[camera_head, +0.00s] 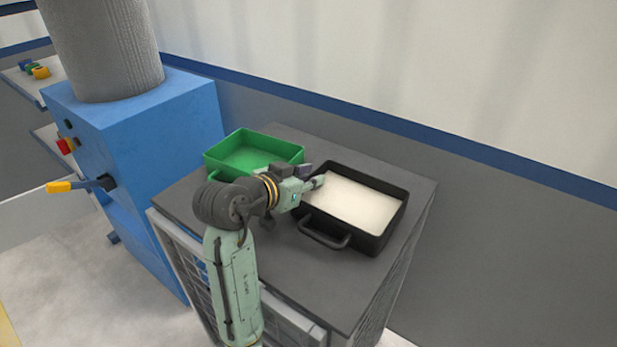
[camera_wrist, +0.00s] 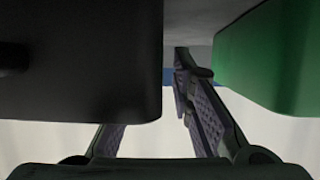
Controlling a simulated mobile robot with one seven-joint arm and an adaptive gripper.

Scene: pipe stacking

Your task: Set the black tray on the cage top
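The black tray (camera_head: 372,243) sits flat on the right part of the dark cage top (camera_head: 335,293), with pale material inside and a handle on its front side. My gripper (camera_head: 312,183) is at the tray's left wall, between it and the green tray. In the wrist view the black tray (camera_wrist: 80,60) fills the upper left and hides the tip of one finger. The other finger (camera_wrist: 198,105) shows in the gap between the trays, slightly apart from the black wall. The fingers look spread, seemingly either side of the wall; contact is not visible.
A green tray (camera_head: 252,152) stands on the cage top behind and left, close to my gripper; it also shows in the wrist view (camera_wrist: 270,60). A blue machine (camera_head: 150,140) with a grey column stands left of the cage. A wall runs behind. The cage top's front is clear.

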